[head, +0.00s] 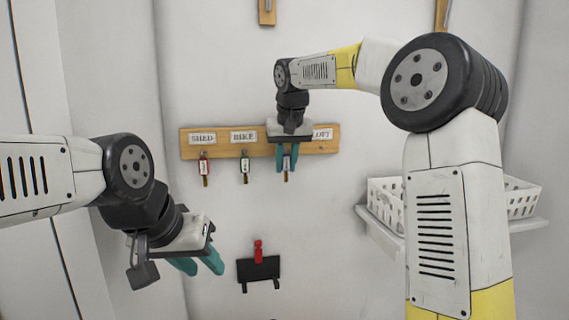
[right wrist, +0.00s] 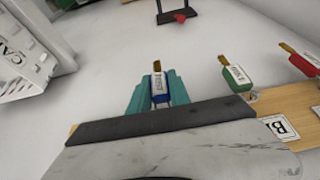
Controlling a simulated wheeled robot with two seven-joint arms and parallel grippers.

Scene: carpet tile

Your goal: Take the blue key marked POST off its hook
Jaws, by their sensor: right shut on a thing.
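The blue key marked POST (right wrist: 158,84) is between the teal fingers of my right gripper (right wrist: 159,88) in the right wrist view. In the head view the right gripper (head: 287,158) is shut on this blue key (head: 286,172), in front of the wooden key rack (head: 225,150). The hook behind it is hidden by the gripper, so I cannot tell whether the key still hangs on it. My left gripper (head: 197,266) is at the lower left, away from the rack, with its two teal fingers apart and nothing visible between them.
A red key (head: 204,164) hangs under SHED and a green key (head: 244,166) under BIKE. A white basket (head: 385,203) stands on a shelf (head: 380,233) at the right. A black holder (head: 258,269) with a red piece is on the wall below the rack.

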